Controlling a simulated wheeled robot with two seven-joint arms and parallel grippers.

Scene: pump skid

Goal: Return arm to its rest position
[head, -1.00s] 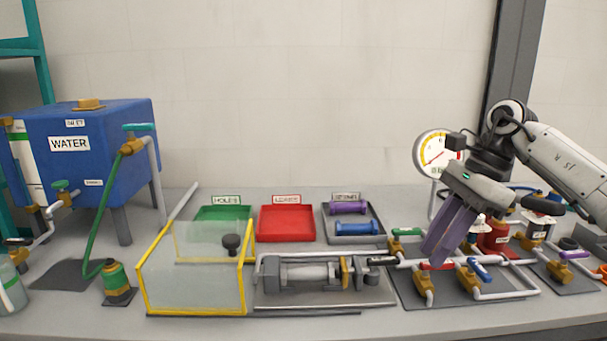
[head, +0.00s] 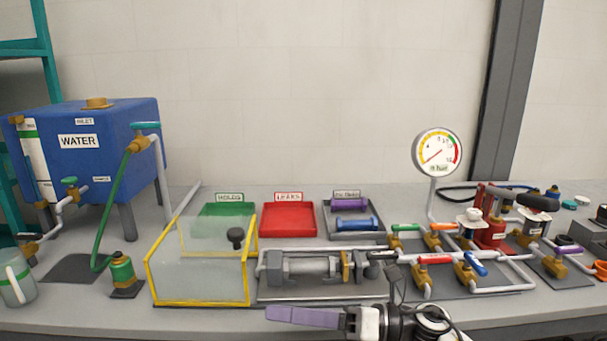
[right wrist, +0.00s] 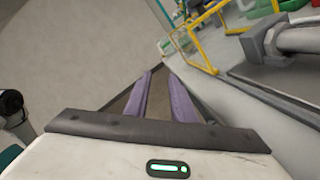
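My right gripper (head: 270,314) is low in the head view, in front of the bench's near edge, with its purple fingers pointing left. In the right wrist view the two fingers (right wrist: 160,98) stand apart with nothing between them, so it is open and empty. In the head view the fingers overlap edge-on. My right arm comes up from the bottom edge, and most of it is out of view. My left gripper is not in view.
The grey bench (head: 205,326) runs across the view. A yellow-framed clear guard (head: 200,275) and a clamp fixture (head: 310,267) are near its front, with valve piping (head: 500,288) to the right. A round gauge (head: 437,153) stands behind the piping. The blue water tank (head: 95,150) is left.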

